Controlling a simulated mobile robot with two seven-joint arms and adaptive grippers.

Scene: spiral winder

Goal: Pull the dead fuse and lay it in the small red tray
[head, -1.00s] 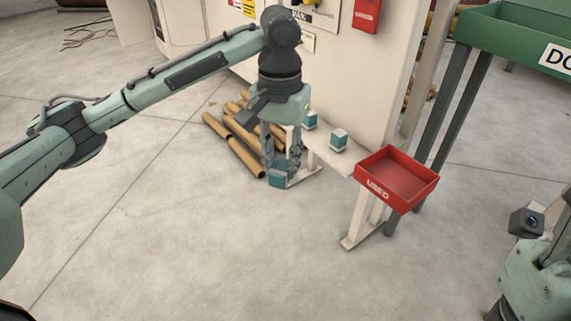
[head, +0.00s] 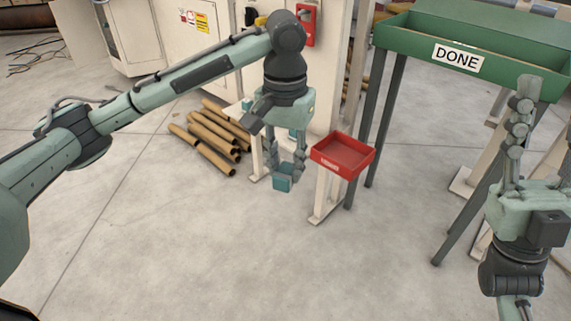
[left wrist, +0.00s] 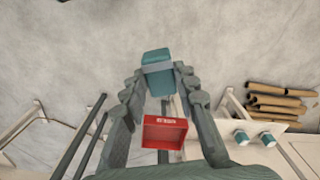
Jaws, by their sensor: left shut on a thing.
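My left gripper (head: 285,172) is shut on a teal block-shaped fuse (head: 283,184) and holds it in the air above the floor. The fuse (left wrist: 157,80) also shows between the fingertips in the left wrist view. The small red tray (head: 332,164), lettered on its front, is just right of the held fuse in the head view and looks empty. In the left wrist view the tray (left wrist: 163,142) shows between the fingers, below the fuse. My right gripper (head: 524,95) points up at the right; its fingers overlap, so their opening is unclear.
A green tray marked DONE (head: 410,47) stands on dark legs at the back right. Two other teal-and-white fuses (left wrist: 242,137) (left wrist: 267,139) sit on the pale shelf. Brown tubes (head: 215,135) lie on the floor by the cabinet. The floor in front is clear.

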